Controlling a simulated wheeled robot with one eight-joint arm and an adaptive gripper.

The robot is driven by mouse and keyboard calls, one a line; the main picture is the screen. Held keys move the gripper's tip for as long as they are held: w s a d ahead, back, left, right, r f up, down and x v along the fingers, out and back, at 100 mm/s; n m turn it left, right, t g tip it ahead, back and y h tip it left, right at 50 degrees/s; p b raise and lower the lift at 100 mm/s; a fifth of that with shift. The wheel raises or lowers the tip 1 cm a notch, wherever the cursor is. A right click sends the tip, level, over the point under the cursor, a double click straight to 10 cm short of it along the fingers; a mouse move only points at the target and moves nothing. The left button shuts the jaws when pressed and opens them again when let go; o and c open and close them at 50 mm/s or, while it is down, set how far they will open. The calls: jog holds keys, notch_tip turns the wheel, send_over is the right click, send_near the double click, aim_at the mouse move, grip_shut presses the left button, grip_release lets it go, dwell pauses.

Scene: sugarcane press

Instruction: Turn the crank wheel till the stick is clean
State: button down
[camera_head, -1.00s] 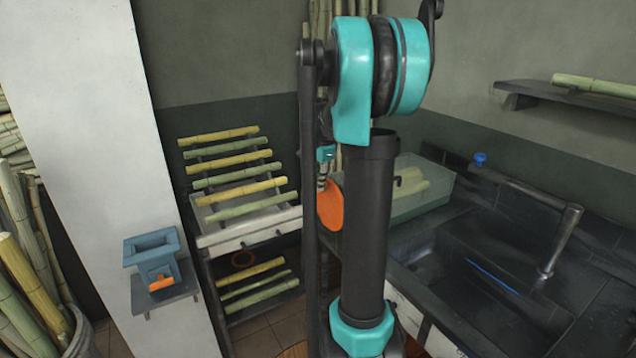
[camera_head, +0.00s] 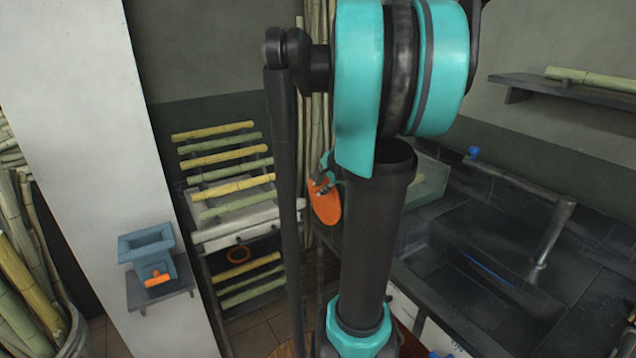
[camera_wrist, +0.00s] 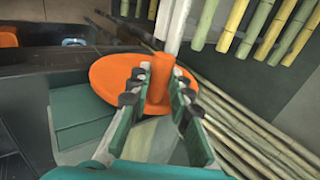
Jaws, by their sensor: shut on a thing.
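The crank wheel is an orange disc (camera_head: 326,204), partly hidden behind my arm in the head view. In the wrist view the disc (camera_wrist: 106,82) lies beyond my fingers, with an upright orange handle (camera_wrist: 160,75) on it. My gripper (camera_wrist: 156,88) is shut around this handle, one finger on each side. In the head view my gripper (camera_head: 322,183) is small, beside the disc's upper part, and half covered by my arm. I cannot make out which stick is in the press, or whether it is clean.
A rack of cane sticks (camera_head: 222,158) stands left of my arm. A dark sink counter (camera_head: 480,285) with a tap (camera_head: 552,235) lies to the right. A blue box-like device (camera_head: 148,250) sits on a small wall shelf. Cane poles (camera_head: 30,270) fill the far left.

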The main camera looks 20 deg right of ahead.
jog(key=shift+s+f, duration=0.3)
jog(key=shift+s, duration=0.15)
jog(key=shift+d, duration=0.1)
jog(key=c, duration=1.4)
grip_release()
jog(key=v, duration=1.2)
